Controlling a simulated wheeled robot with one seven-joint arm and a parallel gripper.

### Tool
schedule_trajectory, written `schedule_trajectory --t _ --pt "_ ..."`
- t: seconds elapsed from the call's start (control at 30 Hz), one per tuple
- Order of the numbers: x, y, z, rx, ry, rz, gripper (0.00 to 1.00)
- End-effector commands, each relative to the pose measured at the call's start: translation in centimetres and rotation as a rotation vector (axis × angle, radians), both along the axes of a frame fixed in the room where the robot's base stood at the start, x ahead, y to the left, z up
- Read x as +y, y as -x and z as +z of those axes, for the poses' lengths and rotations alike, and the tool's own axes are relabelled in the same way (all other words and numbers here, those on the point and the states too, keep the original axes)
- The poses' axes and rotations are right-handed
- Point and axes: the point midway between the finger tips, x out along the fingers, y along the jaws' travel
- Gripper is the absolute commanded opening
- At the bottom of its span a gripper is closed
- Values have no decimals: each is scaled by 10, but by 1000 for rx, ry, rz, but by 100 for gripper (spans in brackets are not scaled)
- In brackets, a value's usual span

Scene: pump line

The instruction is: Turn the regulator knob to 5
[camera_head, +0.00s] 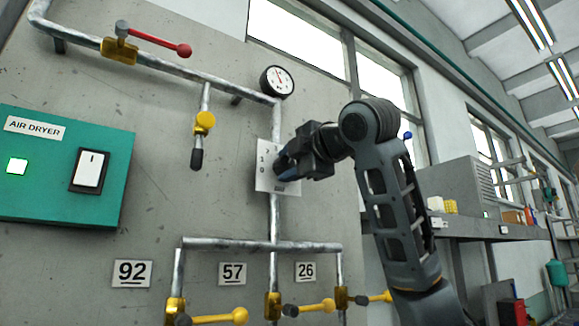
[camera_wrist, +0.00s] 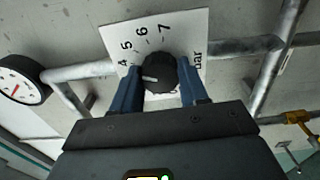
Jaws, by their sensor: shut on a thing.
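The regulator knob (camera_wrist: 160,72) is round and black with a white pointer mark, on a white scale plate (camera_wrist: 117,36). In the wrist view the figures 4, 5, 6 and 7 show; lower ones are hidden by a finger. The pointer mark points left, a little below the 4. My gripper (camera_wrist: 160,82) has its blue fingers on either side of the knob, shut on it. In the head view my gripper (camera_head: 284,166) covers the knob, and the plate (camera_head: 263,180) shows partly behind it.
A round gauge (camera_head: 277,80) sits on the pipe above the plate. A red-handled valve (camera_head: 160,42), a yellow valve (camera_head: 204,123) and yellow-handled valves (camera_head: 220,317) are on the pipes around. A green air dryer box (camera_head: 60,200) is at left.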

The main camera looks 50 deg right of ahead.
Motion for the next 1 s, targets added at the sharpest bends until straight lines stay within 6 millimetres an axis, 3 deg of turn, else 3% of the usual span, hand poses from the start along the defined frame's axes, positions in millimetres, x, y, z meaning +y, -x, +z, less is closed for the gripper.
schedule_trajectory --t 0.5,1.0 --pt "0 0 -2 -90 -325 -1 13" --pt "-1 0 -3 -105 -383 -4 13"
